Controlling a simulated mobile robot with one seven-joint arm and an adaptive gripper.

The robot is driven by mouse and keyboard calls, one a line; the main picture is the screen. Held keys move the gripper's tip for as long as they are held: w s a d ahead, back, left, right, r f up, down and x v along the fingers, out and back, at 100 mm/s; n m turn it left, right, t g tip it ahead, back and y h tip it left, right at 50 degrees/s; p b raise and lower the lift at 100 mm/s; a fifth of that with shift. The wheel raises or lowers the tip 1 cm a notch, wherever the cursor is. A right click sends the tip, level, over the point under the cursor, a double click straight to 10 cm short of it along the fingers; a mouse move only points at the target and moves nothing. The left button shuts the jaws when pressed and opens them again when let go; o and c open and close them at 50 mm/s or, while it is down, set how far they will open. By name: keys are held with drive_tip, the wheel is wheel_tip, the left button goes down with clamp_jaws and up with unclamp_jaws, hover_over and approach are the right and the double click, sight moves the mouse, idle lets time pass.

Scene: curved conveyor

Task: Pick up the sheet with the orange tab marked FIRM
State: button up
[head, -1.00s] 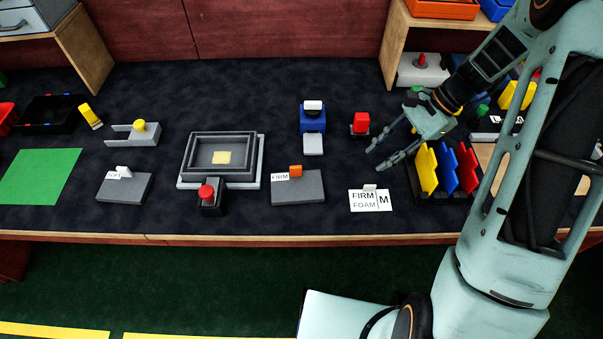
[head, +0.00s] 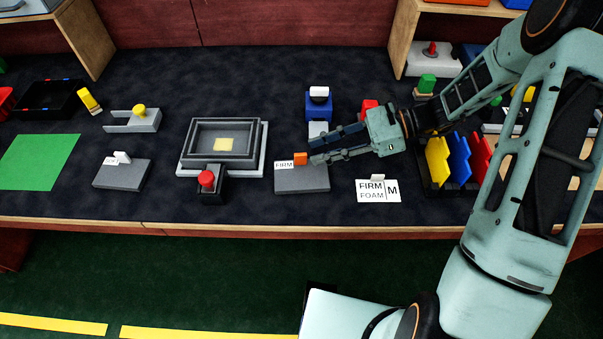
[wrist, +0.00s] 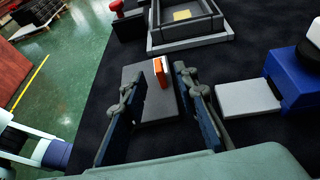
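The dark grey sheet (head: 303,181) with the orange tab (head: 301,159) lies flat on the dark table, right of the nested grey trays. A white FIRM label (head: 284,164) stands beside the tab. My gripper (head: 313,151) reaches in from the right, its fingertips close to the tab. In the wrist view the gripper (wrist: 157,78) is open, with one finger on each side of the orange tab (wrist: 161,71) as seen from there. The grey sheet (wrist: 152,107) shows below. I cannot tell whether the fingertips touch anything.
A white FIRM FOAM M card (head: 376,191) lies to the right. A blue block (head: 319,105) stands behind the sheet. Another grey sheet (head: 122,174) with a white tab lies further left.

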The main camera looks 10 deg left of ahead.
sight(304, 154)
drive_tip(key=x, duration=0.4)
drive_tip(key=shift+s+r, duration=0.1)
drive_tip(key=shift+r, duration=0.1)
drive_tip(key=shift+c, duration=0.7)
clamp_jaws()
drive_tip(key=shift+r, duration=0.1)
